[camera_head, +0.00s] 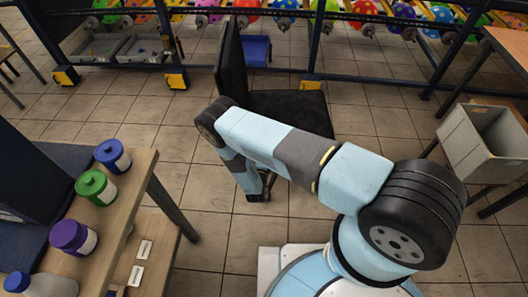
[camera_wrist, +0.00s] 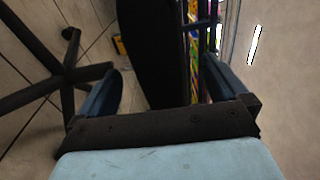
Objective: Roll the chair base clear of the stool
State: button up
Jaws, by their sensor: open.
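A chair with a black upright backrest (camera_head: 231,65) and flat black seat (camera_head: 290,108) stands beyond my arm in the head view. Its base is hidden there by the seat and my arm. My gripper (camera_head: 258,192) points down near the floor, on the near side of the chair. In the wrist view my gripper (camera_wrist: 166,76) is open, with a dark slab (camera_wrist: 152,50) showing between its fingers; contact cannot be told. A dark star-shaped chair base (camera_wrist: 62,76) with a caster (camera_wrist: 68,33) lies left of the fingers. I cannot tell which seat is the stool.
A grey bin (camera_head: 480,145) is at the right. A balloon rack (camera_head: 390,72) and blue bin (camera_head: 257,50) are behind. Tiled floor is open left of the chair.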

jog(key=s+a, duration=0.1)
jog(key=s, duration=1)
jog(key=shift+s, duration=0.4)
jog(key=shift+a+f, duration=0.1)
jog(key=shift+a, duration=0.05)
